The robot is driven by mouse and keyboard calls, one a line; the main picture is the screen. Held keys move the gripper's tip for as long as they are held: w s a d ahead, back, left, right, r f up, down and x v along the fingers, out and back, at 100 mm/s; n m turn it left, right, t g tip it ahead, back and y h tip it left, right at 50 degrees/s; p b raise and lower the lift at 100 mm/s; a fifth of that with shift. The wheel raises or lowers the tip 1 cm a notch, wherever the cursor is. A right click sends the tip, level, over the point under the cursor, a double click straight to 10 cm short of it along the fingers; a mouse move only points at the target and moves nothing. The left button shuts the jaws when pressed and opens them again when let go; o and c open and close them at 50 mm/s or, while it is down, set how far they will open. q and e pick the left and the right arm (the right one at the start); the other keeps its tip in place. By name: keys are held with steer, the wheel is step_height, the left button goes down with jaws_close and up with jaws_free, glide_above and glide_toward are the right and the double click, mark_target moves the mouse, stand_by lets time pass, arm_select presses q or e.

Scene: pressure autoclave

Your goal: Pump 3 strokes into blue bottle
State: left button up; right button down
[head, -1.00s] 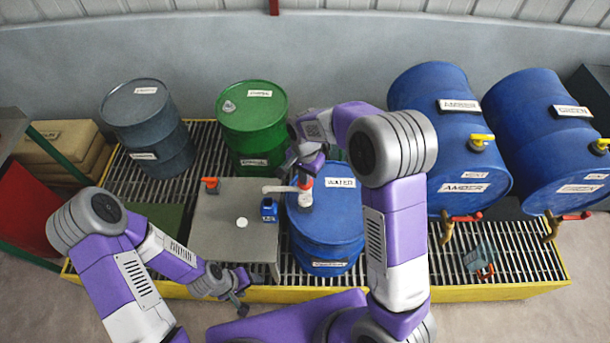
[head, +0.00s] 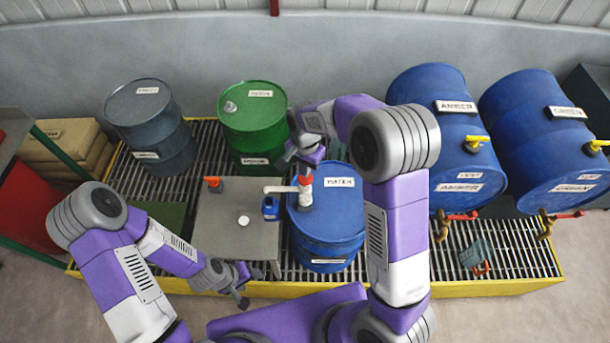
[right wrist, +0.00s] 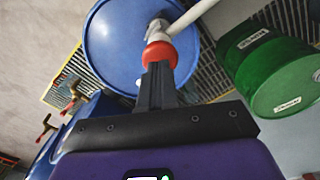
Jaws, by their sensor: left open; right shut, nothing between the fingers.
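The blue bottle (head: 271,209) stands at the right edge of the grey bench, beside the blue drum labelled WATER (head: 335,215). A pump with a red head (head: 305,181) rises from the drum's top. Its white spout (head: 279,189) reaches left over the bottle; exact alignment with the mouth is unclear. My right gripper (head: 307,168) is shut and empty, right at the red head. In the right wrist view its closed fingertips (right wrist: 157,72) meet or nearly meet the red knob (right wrist: 158,54). My left gripper (head: 246,287) is open and empty, low in front of the bench.
A white cap-like disc (head: 243,220) and a red-topped item (head: 213,185) are on the bench (head: 220,235). A green drum (head: 253,120) and a grey drum (head: 150,125) stand behind. Two blue drums (head: 440,130) with taps lie at right. Yellow-edged grating lies beneath.

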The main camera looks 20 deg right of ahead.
steer(key=shift+f, duration=0.1)
stand_by(0.3)
steer(key=shift+f+b, duration=1.65)
steer(key=shift+f, duration=0.6)
steer(key=shift+r+p, duration=1.8)
steer(key=shift+r, duration=0.6)
steer(key=shift+f, duration=0.2)
